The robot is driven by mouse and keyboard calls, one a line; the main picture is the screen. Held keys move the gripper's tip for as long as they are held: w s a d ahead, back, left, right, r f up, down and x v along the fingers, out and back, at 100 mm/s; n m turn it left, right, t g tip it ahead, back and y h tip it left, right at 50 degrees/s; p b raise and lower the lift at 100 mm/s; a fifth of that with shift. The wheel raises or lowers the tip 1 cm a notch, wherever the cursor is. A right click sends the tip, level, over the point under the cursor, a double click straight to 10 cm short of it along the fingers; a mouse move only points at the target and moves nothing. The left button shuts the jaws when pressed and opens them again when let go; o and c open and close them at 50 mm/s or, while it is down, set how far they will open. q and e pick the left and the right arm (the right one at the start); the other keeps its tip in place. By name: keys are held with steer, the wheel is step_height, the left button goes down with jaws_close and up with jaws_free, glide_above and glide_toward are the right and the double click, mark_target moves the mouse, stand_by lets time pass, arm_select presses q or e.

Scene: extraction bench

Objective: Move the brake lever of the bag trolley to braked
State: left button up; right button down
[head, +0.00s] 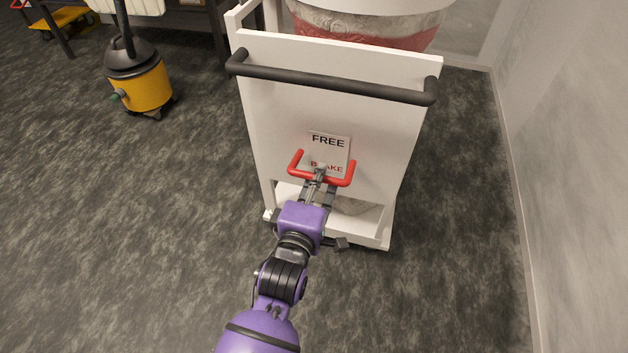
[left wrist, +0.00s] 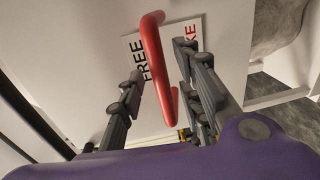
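The white bag trolley (head: 290,110) stands in the middle of the head view. Its red U-shaped brake lever (head: 335,182) sticks out from the near panel, in front of a label (head: 329,142) reading FREE above and BRAKE below. From above, the lever's bar appears just below the word BRAKE; its exact setting is hard to tell. My left gripper (head: 318,182) is at the middle of the bar. In the left wrist view the red bar (left wrist: 155,60) passes between the two spread fingers (left wrist: 160,85), with gaps beside it. My right gripper is out of view.
A black push handle (head: 330,84) runs across the trolley above the lever. A large red and grey bag (head: 370,32) sits on the trolley. A yellow vacuum cleaner (head: 150,90) stands at the left. A wall (head: 570,150) rises at the right.

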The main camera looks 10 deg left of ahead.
arm_select(q)
steer(key=shift+w+d, duration=0.1)
steer(key=shift+w, duration=0.55)
jaws_close()
